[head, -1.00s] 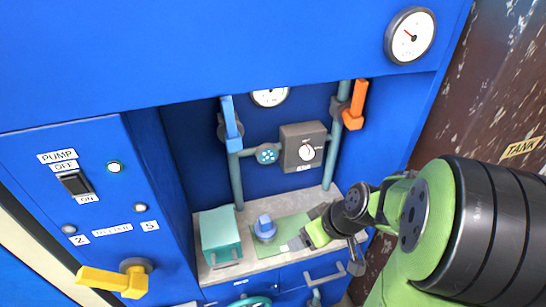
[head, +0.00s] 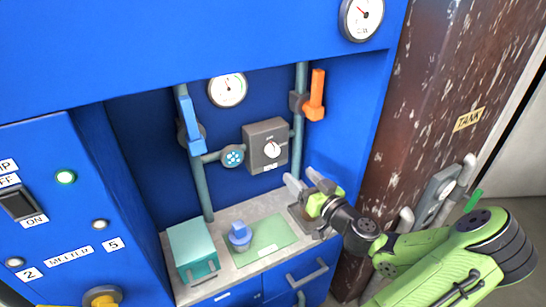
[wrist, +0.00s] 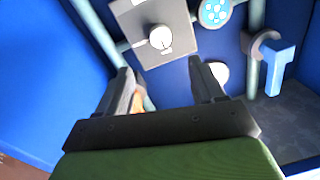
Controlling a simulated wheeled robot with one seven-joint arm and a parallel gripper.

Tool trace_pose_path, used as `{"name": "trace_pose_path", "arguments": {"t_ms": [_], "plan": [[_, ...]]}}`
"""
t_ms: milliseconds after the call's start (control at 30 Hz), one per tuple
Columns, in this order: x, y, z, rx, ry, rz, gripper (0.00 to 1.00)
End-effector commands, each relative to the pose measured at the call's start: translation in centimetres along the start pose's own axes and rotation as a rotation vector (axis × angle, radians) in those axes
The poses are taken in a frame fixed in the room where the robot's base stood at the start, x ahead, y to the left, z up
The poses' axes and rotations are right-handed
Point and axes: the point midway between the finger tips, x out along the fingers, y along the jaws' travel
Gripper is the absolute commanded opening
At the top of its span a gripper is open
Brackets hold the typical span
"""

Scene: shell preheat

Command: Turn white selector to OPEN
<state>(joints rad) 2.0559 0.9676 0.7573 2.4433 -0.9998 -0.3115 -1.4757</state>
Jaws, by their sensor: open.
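The white selector (head: 271,149) is a round white knob on a grey box (head: 254,138) fixed to pipes in the blue recess. In the wrist view the white selector (wrist: 160,38) shows on the grey box (wrist: 140,20), beyond and above the fingertips. Its small lettering is too blurred to read. My gripper (head: 302,184) is in front of the recess, below and to the right of the grey box, and apart from it. In the wrist view my gripper (wrist: 163,75) has its two fingers spread, with nothing held between them.
An orange handle (head: 316,95) sits on the right pipe and a blue handle (head: 190,120) on the left pipe. A brown tank (head: 420,90) stands right.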

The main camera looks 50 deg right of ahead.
Motion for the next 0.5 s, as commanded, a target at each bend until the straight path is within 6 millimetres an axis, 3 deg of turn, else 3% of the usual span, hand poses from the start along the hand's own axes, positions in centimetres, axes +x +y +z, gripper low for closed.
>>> {"name": "trace_pose_path", "arguments": {"t_ms": [300,500], "plan": [[8.2,-0.2,-0.1,-0.001,-0.001,-0.005,0.68],[11.3,-0.1,0.0,0.001,-0.001,-0.003,0.68]]}}
